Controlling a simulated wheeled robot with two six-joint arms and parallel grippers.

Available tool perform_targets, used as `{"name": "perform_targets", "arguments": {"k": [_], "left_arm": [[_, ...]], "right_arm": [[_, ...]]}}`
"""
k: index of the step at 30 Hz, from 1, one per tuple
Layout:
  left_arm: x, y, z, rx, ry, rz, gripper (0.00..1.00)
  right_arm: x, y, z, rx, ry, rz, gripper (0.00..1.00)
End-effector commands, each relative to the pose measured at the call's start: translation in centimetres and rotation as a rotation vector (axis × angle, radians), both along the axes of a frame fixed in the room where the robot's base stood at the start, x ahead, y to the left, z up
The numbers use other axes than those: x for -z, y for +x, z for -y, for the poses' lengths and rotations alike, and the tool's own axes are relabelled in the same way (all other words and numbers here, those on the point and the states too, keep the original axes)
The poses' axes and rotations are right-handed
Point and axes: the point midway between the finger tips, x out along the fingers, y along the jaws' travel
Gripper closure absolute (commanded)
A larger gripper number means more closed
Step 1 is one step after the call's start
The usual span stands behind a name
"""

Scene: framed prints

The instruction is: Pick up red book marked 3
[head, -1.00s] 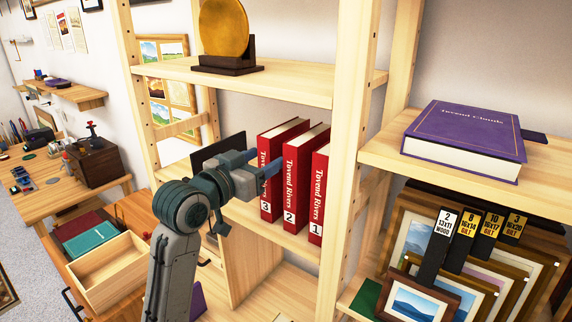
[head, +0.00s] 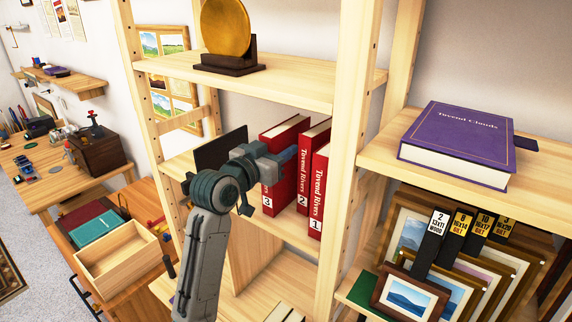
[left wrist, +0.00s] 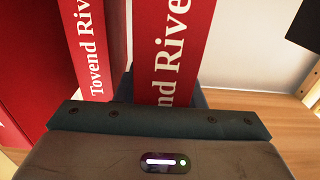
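Three red "Tovend Rivers" books stand on the middle shelf. The book marked 3 (head: 268,196) is leftmost, the book marked 2 (head: 303,180) is set deeper in the shelf, and the book marked 1 (head: 319,190) is at right. My left gripper (head: 284,156) is at the spine of book 3. In the left wrist view, the spine of book 3 (left wrist: 172,50) lies between its two dark fingers, and book 2 (left wrist: 90,45) is at left. I see no clear squeeze on the book. My right gripper is out of view.
A black bookend (head: 219,150) stands left of the books. A shelf post (head: 347,140) rises right of book 1, and a shelf board (head: 290,80) is above. A purple book (head: 460,140) lies on the right shelf.

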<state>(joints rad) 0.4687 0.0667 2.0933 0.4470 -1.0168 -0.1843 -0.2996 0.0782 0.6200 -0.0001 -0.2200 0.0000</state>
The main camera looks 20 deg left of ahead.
Motion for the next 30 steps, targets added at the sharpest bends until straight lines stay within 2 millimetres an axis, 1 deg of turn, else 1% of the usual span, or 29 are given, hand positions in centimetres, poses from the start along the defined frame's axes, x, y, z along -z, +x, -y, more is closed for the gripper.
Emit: {"name": "perform_targets", "arguments": {"k": [1,3,5,17,22,25,26,30], "left_arm": [[0.0,0.0,0.0,0.000,0.000,0.000,0.75],[0.0,0.0,0.0,0.000,0.000,0.000,0.89],[0.0,0.0,0.0,0.000,0.000,0.000,1.00],[-0.2,-0.1,0.0,0.000,-0.001,0.004,1.00],[-0.3,-0.2,0.0,0.001,-0.001,0.006,1.00],[-0.5,-0.3,-0.1,0.001,0.000,0.007,1.00],[-0.7,-0.4,-0.1,0.001,-0.001,0.008,1.00],[-2.5,-0.4,-0.1,0.002,-0.001,0.011,1.00]], "right_arm": [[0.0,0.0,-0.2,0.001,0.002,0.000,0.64],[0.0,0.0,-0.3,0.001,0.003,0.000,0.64],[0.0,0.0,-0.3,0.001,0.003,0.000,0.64],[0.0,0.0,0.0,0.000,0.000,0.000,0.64],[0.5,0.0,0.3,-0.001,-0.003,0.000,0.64],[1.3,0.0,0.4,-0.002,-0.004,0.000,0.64],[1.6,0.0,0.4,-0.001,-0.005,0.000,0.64],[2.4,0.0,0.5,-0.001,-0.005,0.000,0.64]]}}
